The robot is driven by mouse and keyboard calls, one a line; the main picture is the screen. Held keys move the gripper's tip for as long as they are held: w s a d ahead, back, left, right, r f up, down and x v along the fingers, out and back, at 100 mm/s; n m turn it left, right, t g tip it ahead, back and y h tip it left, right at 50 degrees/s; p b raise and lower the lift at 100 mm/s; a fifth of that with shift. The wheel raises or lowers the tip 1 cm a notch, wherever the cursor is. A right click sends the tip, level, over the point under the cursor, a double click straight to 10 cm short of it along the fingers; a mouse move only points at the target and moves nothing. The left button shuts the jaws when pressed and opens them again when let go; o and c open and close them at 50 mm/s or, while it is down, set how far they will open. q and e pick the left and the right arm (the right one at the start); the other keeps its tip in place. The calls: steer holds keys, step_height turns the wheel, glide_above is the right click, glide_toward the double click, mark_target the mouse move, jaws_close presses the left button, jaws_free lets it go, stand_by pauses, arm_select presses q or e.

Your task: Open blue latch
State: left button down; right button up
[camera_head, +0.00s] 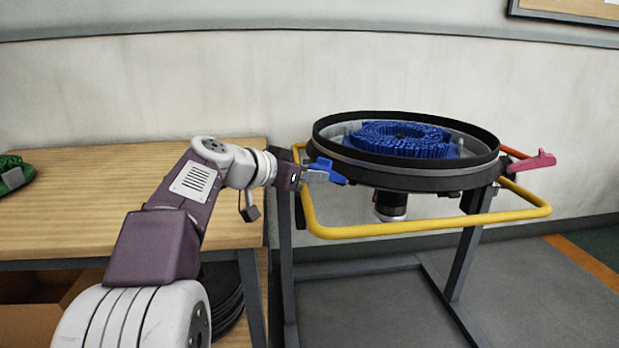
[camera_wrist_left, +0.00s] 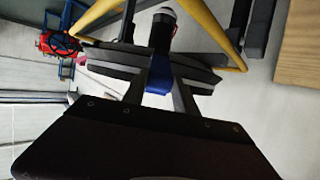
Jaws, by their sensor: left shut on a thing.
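The blue latch (camera_head: 328,171) sits on the left side of the round black scrubber tank (camera_head: 400,177). My left gripper (camera_head: 318,174) reaches it from the left and is shut on it. In the left wrist view the blue latch (camera_wrist_left: 161,76) lies between the two fingers of my left gripper (camera_wrist_left: 160,88). The gripper hides part of the latch in the head view. My right gripper is in neither view.
A round blue brush (camera_head: 398,139) lies in the tank. A yellow tube frame (camera_head: 400,231) surrounds the stand below the rim. A wooden table (camera_head: 100,180) stands at the left.

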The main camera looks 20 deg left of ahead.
arm_select(q)
steer(key=shift+f, duration=0.25)
steer(key=c, duration=1)
jaws_free()
steer(key=shift+o, duration=0.2)
steer(key=shift+r, duration=0.1)
steer(key=p+v, duration=0.2)
steer(key=v, duration=0.7)
